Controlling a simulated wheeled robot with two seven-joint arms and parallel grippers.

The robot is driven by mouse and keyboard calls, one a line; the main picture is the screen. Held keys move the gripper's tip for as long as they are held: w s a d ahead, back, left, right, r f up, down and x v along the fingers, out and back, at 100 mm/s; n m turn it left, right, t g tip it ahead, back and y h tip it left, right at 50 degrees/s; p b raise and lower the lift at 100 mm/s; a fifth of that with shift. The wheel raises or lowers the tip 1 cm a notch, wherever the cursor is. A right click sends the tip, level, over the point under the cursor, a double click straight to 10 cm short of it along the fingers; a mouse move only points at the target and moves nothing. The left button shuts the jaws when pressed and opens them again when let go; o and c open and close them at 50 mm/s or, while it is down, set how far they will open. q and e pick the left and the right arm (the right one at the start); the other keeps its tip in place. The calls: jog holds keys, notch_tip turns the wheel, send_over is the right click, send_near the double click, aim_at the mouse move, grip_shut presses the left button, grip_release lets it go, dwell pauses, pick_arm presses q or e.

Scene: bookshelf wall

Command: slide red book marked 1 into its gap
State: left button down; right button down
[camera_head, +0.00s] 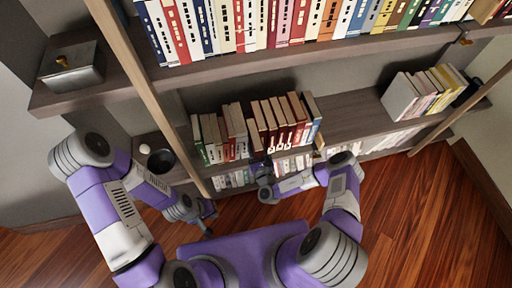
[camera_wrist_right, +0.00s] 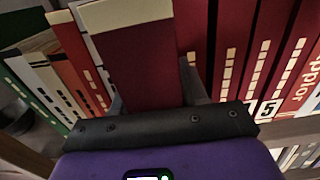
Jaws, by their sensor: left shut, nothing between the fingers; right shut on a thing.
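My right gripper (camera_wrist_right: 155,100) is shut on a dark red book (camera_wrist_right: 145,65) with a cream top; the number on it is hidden. In the right wrist view the book stands among the row, with pale and red books close on its left and red books on its right. Whether it is fully in its gap cannot be told. In the head view my right gripper (camera_head: 262,168) is at the middle shelf, in front of where two groups of books meet. My left gripper (camera_head: 207,216) is shut and empty, below and left of the shelf.
The left book group (camera_head: 218,138) and right book group (camera_head: 287,120) stand on the middle shelf (camera_head: 345,120). Bare shelf lies right of them, before another book group (camera_head: 425,92). A dark bowl (camera_head: 161,161) is at left. A wooden upright (camera_head: 158,105) stands left of the books.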

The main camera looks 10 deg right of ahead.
jog(key=c, duration=0.5)
grip_release()
jog(key=s+p, duration=0.2)
jog(key=s, duration=0.5)
jog(key=shift+s, duration=0.3)
jog(key=shift+d, duration=0.1)
